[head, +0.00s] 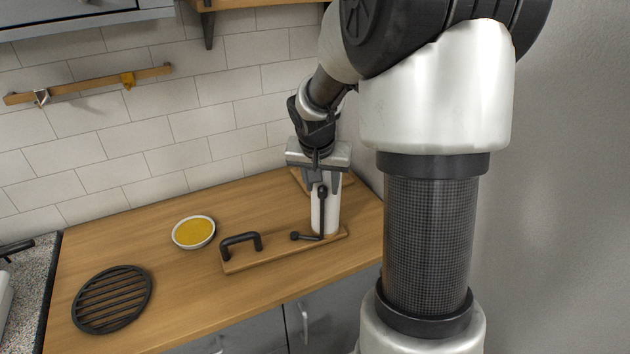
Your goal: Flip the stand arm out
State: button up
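The stand has a low wooden base (270,257) on the counter, with a black bent handle (240,240) at its left and a white upright cylinder (331,215) near its right end. A thin black arm (322,212) runs down in front of the cylinder and bends left along the base to a round black knob (295,236). My gripper (321,184) points down over the top of the cylinder, close to the black arm's upper end. Its fingertips overlap the cylinder and arm in the head view, so I cannot tell whether they touch or grip anything.
A white bowl of yellow contents (194,232) and a round black slatted trivet (112,299) stand left on the wooden counter (180,292). The tiled wall (150,110) is close behind my gripper. A wooden rail with hooks (90,84) hangs there. Front counter space is clear.

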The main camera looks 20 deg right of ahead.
jog(key=shift+w+d+f, duration=0.15)
jog(key=shift+w+f, duration=0.05)
jog(key=shift+f, duration=0.4)
grip_shut()
jog(key=shift+f+b, duration=0.1)
jog(key=shift+b, duration=0.2)
